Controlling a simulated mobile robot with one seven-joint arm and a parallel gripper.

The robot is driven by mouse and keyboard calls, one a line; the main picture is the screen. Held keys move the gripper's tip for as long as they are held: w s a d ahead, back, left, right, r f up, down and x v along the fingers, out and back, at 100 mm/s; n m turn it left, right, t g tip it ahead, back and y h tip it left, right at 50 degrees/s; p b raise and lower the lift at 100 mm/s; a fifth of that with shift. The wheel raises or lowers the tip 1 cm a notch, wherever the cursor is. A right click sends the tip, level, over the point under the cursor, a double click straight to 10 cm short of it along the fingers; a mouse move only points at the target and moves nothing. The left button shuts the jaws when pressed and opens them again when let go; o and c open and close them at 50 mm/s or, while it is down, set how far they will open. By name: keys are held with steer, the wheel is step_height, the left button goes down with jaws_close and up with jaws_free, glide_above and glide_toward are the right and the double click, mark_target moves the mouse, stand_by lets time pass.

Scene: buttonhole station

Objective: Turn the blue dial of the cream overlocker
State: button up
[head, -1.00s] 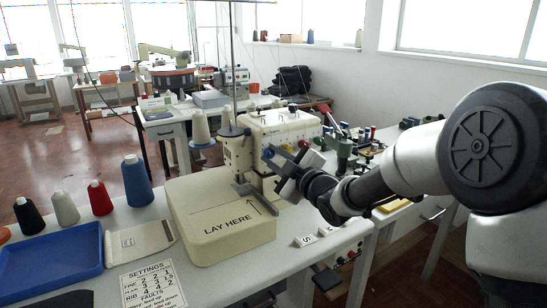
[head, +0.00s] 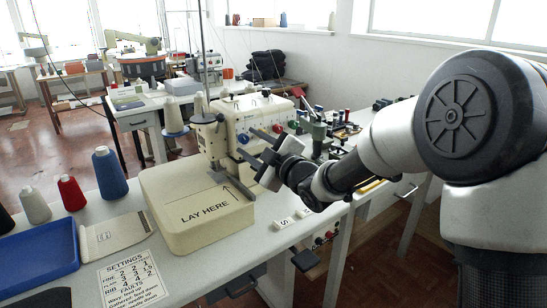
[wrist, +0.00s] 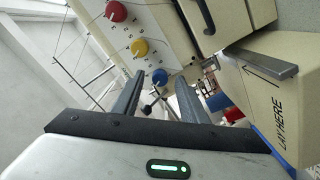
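The cream overlocker (head: 226,119) stands on the pale table, its dial face towards my arm. Its blue dial (head: 243,138) is small and round; in the wrist view the blue dial (wrist: 159,76) lies between my two fingertips as seen, under the yellow dial (wrist: 139,47) and the red dial (wrist: 115,11). My gripper (head: 245,142) is open and points at the dial face, one finger to each side of the blue dial. It holds nothing. I cannot tell whether the fingertips reach the dial or stop short of it.
A cream bed marked LAY HERE (head: 181,231) sits in front of the machine. A blue tray (head: 38,266), a settings card (head: 133,277) and thread cones (head: 109,174) are on the left of the table. Threaded fittings and small parts (head: 330,130) stand behind my gripper.

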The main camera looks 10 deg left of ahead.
steer(key=p+v, duration=0.1)
steer(key=v, duration=1.4)
steer(key=shift+s+d+p, duration=0.2)
steer(key=shift+d+p, duration=0.1)
steer(key=shift+p, duration=0.05)
